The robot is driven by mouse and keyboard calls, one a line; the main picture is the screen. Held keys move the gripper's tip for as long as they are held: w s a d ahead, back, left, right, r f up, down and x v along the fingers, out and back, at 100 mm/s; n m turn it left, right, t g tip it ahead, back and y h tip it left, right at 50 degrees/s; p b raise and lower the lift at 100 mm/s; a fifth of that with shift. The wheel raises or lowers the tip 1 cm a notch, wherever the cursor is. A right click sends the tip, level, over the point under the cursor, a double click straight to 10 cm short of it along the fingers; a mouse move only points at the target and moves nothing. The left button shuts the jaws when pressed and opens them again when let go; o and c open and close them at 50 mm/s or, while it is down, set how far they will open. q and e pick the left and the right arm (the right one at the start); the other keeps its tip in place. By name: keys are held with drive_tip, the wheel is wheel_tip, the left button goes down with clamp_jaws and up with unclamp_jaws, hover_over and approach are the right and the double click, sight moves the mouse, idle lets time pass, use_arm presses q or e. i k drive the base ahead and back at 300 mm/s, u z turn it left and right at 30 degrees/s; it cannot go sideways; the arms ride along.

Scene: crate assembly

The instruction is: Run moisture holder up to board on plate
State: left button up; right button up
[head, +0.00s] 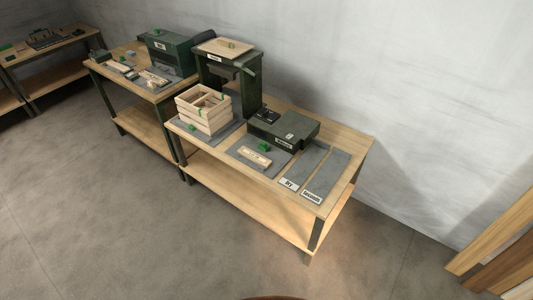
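A small light wooden board (256,156) lies on a dark grey plate (274,163) on the right-hand workbench. A small green block-shaped holder (264,147) sits on the same plate, just behind the board; I cannot tell whether they touch. A low dark green device (284,128) with a white label too small to read stands behind the plate. Neither of my grippers is in view.
A slatted wooden crate (203,110) stands left of the plate, with a tall dark green press (228,78) behind it. Right of the plate are two grey strips, one labelled "Dry" (289,184). Open floor (150,230) lies in front of the workbench (358,141).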

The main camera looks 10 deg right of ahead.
sight(262, 145)
drive_tip(key=z, duration=0.65)
drive_tip(key=i, duration=0.75)
drive_tip(key=u, duration=0.15)
